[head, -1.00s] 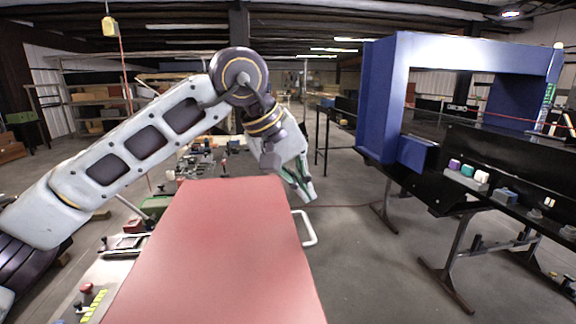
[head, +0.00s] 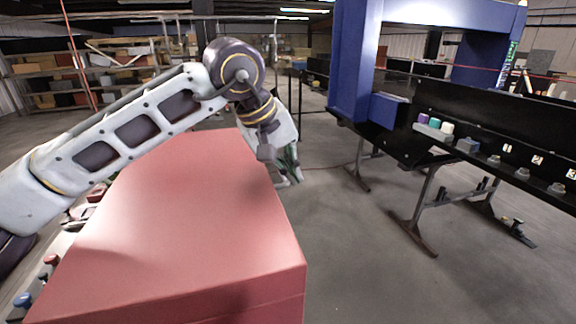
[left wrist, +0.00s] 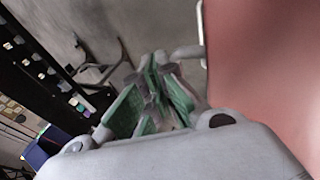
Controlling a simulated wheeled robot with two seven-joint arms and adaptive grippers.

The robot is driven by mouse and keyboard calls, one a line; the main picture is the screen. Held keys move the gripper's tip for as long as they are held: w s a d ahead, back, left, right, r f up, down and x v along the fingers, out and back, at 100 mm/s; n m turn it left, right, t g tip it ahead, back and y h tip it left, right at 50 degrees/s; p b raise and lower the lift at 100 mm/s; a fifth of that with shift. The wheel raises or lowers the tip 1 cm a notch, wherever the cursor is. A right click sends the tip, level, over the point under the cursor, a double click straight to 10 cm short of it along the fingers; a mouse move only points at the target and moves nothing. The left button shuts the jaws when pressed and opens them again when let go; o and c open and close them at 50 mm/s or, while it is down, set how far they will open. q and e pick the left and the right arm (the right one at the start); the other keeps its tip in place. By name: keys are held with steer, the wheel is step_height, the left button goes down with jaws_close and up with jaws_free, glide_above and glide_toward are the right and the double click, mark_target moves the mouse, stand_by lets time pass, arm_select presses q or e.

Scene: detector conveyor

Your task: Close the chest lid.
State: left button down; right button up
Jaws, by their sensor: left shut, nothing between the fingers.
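The chest lid (head: 190,205) is a broad, plain red panel below my left arm in the head view. Its near edge and front face show at the bottom, with a line running beneath. I cannot tell whether a gap lies there. My left gripper (head: 296,177), with green fingers, is shut and empty, just beyond the lid's right edge. In the left wrist view the fingers (left wrist: 155,75) are beside the red surface (left wrist: 265,65). A pale handle (left wrist: 203,35) runs along the red edge, close to the fingers; contact is unclear. My right gripper is out of view.
A black conveyor (head: 480,150) with a blue detector arch (head: 350,65) stands to the right, with small coloured items on it. Open grey floor (head: 350,265) lies between it and the chest. Shelves with boxes (head: 90,75) stand at the back left.

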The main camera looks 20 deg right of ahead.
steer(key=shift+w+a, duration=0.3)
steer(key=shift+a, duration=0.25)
arm_select(q)
step_height(320, 180, up, 13)
steer(key=s+d, duration=0.2)
steer(key=shift+s+d+r+p, duration=0.2)
steer(key=shift+s+d+p, duration=0.05)
steer(key=shift+s+p, duration=0.15)
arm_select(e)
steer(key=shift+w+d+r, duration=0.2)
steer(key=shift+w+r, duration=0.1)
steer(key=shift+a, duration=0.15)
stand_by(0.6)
